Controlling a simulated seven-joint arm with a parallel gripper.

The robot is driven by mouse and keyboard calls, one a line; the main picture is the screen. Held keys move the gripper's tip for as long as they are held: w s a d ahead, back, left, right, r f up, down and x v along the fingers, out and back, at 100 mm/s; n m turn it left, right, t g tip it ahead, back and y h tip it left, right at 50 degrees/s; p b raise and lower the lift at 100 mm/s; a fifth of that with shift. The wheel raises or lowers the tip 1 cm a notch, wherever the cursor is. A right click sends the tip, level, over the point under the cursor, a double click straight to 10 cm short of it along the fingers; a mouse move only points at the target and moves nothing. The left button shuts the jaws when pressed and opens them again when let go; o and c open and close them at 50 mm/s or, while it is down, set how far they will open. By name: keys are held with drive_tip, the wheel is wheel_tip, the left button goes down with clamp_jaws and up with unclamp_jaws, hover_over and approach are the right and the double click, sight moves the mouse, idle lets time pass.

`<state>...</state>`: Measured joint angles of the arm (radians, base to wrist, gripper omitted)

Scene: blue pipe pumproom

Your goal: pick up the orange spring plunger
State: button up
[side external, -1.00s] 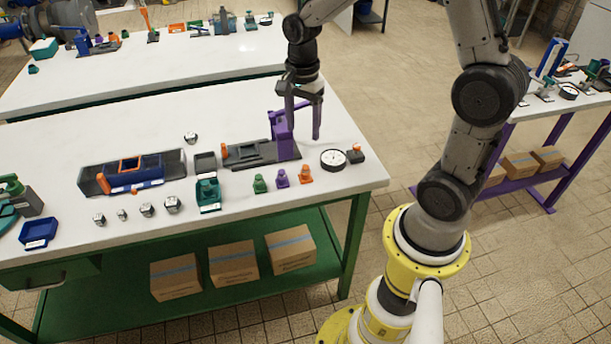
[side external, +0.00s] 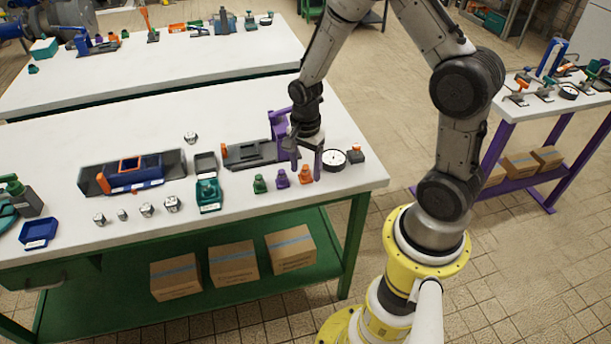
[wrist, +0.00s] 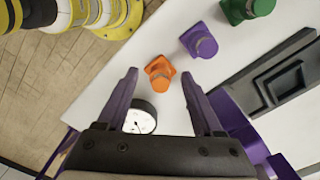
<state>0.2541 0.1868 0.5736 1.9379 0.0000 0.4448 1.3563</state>
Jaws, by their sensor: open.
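The orange spring plunger (side external: 306,174) stands on the white bench near its front edge, at the right end of a short row of plungers. In the wrist view, the orange spring plunger (wrist: 160,70) lies at the line between my two fingertips. My gripper (side external: 306,170) points down above the bench over this plunger, with its fingers spread. In the wrist view, my gripper (wrist: 159,76) is open, with one finger to each side and nothing held. The exact gap in height between fingertips and plunger cannot be told.
A purple plunger (side external: 282,178) and a green one (side external: 259,184) stand just left. A round dial gauge (side external: 333,160) lies to the right, close to my fingers, with an orange-topped black block (side external: 355,154) beyond. A purple clamp (side external: 279,128) rises behind.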

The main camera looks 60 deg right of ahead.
drive_tip(key=shift+f, duration=0.25)
clamp_jaws()
drive_tip(key=shift+r, duration=0.1)
idle(0.3)
